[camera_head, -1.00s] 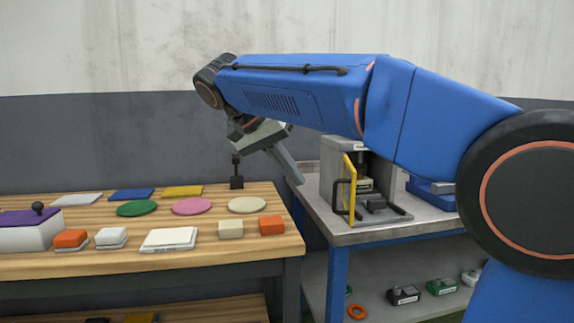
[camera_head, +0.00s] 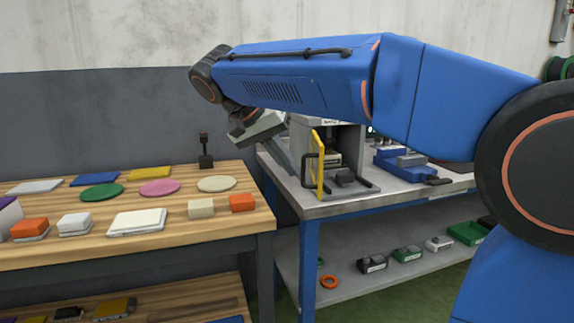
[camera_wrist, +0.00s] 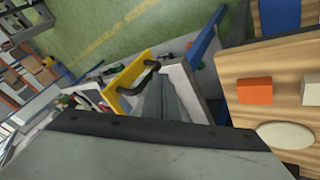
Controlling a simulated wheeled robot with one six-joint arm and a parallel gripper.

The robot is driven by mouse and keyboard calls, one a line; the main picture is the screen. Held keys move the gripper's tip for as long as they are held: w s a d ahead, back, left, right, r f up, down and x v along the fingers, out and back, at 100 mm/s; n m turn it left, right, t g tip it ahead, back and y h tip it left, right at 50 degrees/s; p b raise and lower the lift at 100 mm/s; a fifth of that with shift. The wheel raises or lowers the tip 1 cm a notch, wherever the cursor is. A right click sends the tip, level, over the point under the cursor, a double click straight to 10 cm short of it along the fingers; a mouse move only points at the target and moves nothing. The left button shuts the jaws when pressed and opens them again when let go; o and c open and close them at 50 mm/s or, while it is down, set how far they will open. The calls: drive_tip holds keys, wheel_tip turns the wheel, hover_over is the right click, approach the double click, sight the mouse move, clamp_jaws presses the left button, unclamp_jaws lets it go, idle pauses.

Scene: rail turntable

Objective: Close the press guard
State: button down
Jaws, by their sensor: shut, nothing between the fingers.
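The press (camera_head: 345,135) stands on the grey metal bench, its front opening visible with a dark block inside. Its yellow-framed guard (camera_head: 319,168) stands swung out from the press's left front side, nearly edge-on, with a black handle (camera_head: 306,168) on its left face. In the wrist view the guard (camera_wrist: 127,84) and handle (camera_wrist: 140,75) show just beyond my fingers. My gripper (camera_head: 290,170) points down and right, left of the guard, shut and empty. In the wrist view its fingers (camera_wrist: 162,90) lie near the handle; I cannot tell whether they touch.
A wooden table (camera_head: 150,245) with coloured discs, plates and blocks stands at left. A blue vise (camera_head: 400,160) sits right of the press. The bench (camera_head: 330,207) has some clear surface in front. Small parts lie on its lower shelf (camera_head: 345,285).

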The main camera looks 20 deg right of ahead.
drive_tip(key=shift+s, duration=0.1)
drive_tip(key=shift+s+d+n+t+y, duration=1.1)
drive_tip(key=shift+d+n, duration=1.25)
drive_tip(key=shift+d, duration=1.75)
drive_tip(key=shift+s+d+n+t+y, duration=0.65)
drive_tip(key=shift+d+n+t, duration=1.25)
drive_tip(key=shift+d, duration=2.2)
drive_tip(key=w+d+n+y, duration=0.1)
drive_tip(key=w+d+n, duration=0.3)
drive_tip(key=w+d, duration=0.9)
drive_tip(key=shift+w+d+y, duration=0.35)
drive_tip(key=shift+d, duration=0.95)
